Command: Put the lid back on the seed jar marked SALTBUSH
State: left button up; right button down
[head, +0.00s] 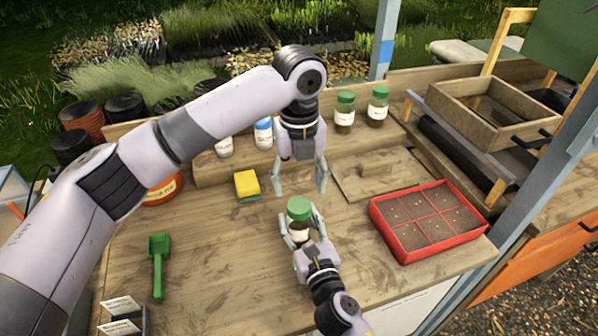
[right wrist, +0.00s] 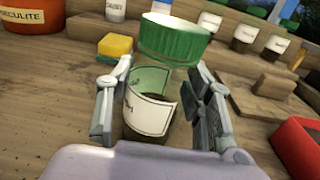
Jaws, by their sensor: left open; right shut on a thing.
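A clear glass jar (head: 299,234) with dark contents and a white label stands upright between the fingers of my right gripper (head: 301,226), which is shut on it. A green lid (head: 299,208) sits on top of this jar. The right wrist view also shows the lid (right wrist: 173,38) on the jar (right wrist: 150,112); the label is turned aside and I cannot read its name. My left gripper (head: 300,190) is open and empty, pointing down just above and behind the lid, apart from it.
Other green-lidded jars (head: 345,112) stand on the back shelf. A yellow sponge (head: 247,184), a green scoop (head: 158,265) and an orange tub (head: 163,190) are to the left. A red seed tray (head: 432,222) is to the right. The bench between scoop and jar is clear.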

aim_at(299, 205)
pick_arm(q)
jog(key=n, duration=0.6)
jog(key=shift+r+n, duration=0.3)
jog(key=n, duration=0.6)
jog(key=shift+r, duration=0.3)
jog(key=n, duration=0.6)
jog(key=shift+r, duration=0.25)
jog(key=n, duration=0.4)
jog(key=shift+r+n, duration=0.2)
jog(key=shift+n, duration=0.2)
jog(key=shift+f, duration=4.05)
jog(key=shift+c, duration=0.2)
